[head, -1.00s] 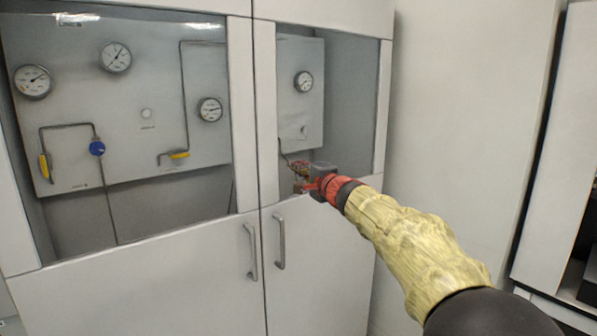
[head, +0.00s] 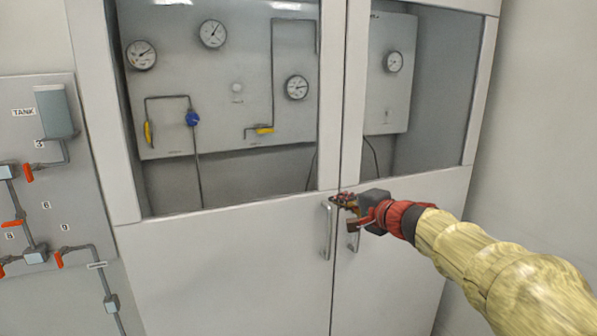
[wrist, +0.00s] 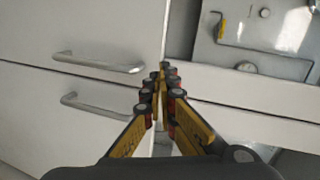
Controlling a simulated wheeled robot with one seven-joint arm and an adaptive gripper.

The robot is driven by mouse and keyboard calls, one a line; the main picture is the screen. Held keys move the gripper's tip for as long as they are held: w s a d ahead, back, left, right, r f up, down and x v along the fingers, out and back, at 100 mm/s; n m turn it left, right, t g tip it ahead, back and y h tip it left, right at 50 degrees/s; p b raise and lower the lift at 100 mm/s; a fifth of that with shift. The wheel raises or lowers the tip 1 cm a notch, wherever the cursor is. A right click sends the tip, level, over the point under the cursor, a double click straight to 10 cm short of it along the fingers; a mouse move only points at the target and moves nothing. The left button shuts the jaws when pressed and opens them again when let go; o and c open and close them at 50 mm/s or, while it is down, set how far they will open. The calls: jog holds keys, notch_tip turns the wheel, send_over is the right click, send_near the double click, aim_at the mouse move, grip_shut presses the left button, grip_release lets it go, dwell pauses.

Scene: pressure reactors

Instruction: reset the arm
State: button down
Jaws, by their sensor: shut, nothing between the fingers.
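My arm, in a yellowish sleeve, reaches in from the lower right of the head view. My gripper (head: 348,203) is at its end, in front of the cabinet doors near the tops of the two handles. In the wrist view my gripper (wrist: 165,80) shows its yellow and black fingers meeting at the tips, shut with nothing between them. The left door handle (head: 329,230) and the right door handle (head: 353,238) are vertical metal bars, the right one partly covered by my gripper. In the wrist view both handles lie left of the fingers. I cannot tell whether the gripper touches the doors.
A white cabinet (head: 230,270) with windows fills the middle. Behind the glass are panels with gauges (head: 213,34), pipes and a blue valve (head: 193,118). A grey panel marked TANK (head: 85,180) with red-handled valves hangs at the left. A plain wall is at the right.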

jog(key=s+f+n+g+h+p, duration=0.1)
jog(key=s+f+n+g, duration=0.3)
jog(key=s, duration=0.7)
jog(key=s+f+n+g+h+p, duration=0.1)
jog(key=s+f+n+g, duration=0.1)
jog(key=s+f, duration=0.6)
jog(key=s+f+n+g+h+p, duration=0.1)
jog(key=s+f+n+g, duration=0.2)
jog(key=s, duration=1)
jog(key=s+d+r+n+h+p, duration=0.2)
jog(key=s+d, duration=0.4)
jog(key=s, duration=0.5)
jog(key=shift+s+t+h+p, duration=0.3)
jog(key=shift+s+t+h, duration=0.1)
jog(key=shift+h, duration=0.3)
jog(key=shift+r, duration=0.15)
